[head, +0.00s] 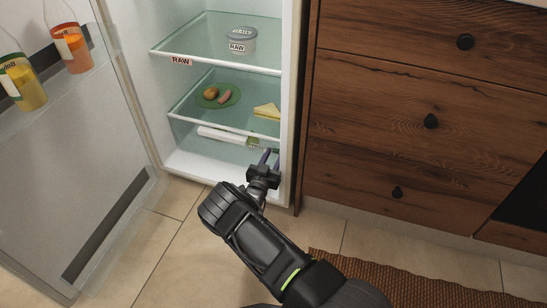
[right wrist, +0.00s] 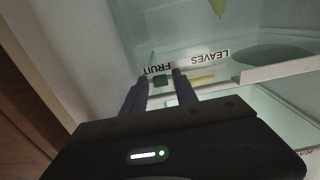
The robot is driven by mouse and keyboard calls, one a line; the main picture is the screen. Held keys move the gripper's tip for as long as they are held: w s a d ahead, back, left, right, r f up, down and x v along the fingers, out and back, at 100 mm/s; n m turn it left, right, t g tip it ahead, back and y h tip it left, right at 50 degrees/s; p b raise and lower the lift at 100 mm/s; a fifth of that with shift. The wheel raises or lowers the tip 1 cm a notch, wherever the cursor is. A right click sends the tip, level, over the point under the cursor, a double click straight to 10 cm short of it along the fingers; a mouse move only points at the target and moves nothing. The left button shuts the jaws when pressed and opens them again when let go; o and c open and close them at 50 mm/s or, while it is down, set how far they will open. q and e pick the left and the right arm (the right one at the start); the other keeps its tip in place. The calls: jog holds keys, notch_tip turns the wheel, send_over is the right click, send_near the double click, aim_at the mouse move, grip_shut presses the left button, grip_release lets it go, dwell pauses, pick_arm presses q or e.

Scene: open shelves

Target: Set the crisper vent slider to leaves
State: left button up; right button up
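The crisper vent slider is a small dark green block (right wrist: 160,80) in the right wrist view, on a strip at the FRUIT end. A FRUIT label (right wrist: 158,69) and a LEAVES label (right wrist: 210,57) are printed above the strip and appear upside down. A pale yellow-green part of the strip (right wrist: 203,78) shows on the LEAVES side. My right gripper (right wrist: 161,77) has its two fingers apart, one on each side of the slider, with gaps visible; contact cannot be told. In the head view the right gripper (head: 270,156) is at the crisper's right front. My left gripper is out of view.
The fridge door (head: 75,180) stands open on the left with bottles in it. The fridge's right wall (head: 289,150) is close beside the gripper.

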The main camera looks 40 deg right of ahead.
grip_shut()
dwell(1.1)
